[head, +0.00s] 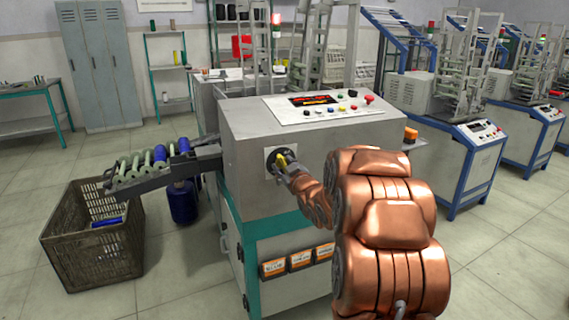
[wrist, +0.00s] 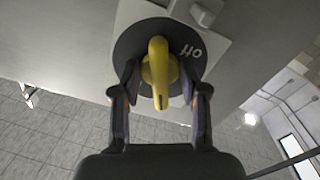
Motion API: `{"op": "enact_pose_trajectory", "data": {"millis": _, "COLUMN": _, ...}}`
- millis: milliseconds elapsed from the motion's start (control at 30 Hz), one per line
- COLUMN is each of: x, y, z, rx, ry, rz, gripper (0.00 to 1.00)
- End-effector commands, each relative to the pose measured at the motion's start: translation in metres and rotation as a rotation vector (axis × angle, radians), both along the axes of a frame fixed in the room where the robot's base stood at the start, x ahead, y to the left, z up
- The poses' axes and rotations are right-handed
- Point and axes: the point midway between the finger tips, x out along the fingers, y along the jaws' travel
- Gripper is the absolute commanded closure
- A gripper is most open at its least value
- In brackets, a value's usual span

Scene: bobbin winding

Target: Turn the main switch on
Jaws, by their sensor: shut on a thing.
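The main switch is a yellow rotary handle (wrist: 158,70) on a round dark dial (wrist: 190,42) marked "off", set on a pale square plate (wrist: 132,12). In the head view the switch (head: 281,160) is on the front face of the grey winding machine (head: 245,150), partly hidden by my gripper. My gripper (wrist: 160,92) is at the dial with a finger on each side of the yellow handle, shut on it. In the wrist view the handle's marked end points toward the gripper's palm, and the "off" word is to its right.
A control panel (head: 315,107) with buttons tops the machine. A crate (head: 92,255) and a rack of bobbins (head: 150,165) stand to the left. Orange-labelled boxes (head: 299,260) are on the front below the switch.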

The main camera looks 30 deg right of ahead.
Motion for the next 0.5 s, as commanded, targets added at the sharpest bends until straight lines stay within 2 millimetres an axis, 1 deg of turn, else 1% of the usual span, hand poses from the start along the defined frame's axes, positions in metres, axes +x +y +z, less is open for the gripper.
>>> {"op": "enact_pose_trajectory", "data": {"millis": 500, "x": 0.0002, "y": 0.0002, "z": -0.0003, "rx": 0.164, "ry": -0.026, "rz": 0.000, "gripper": 0.98}}
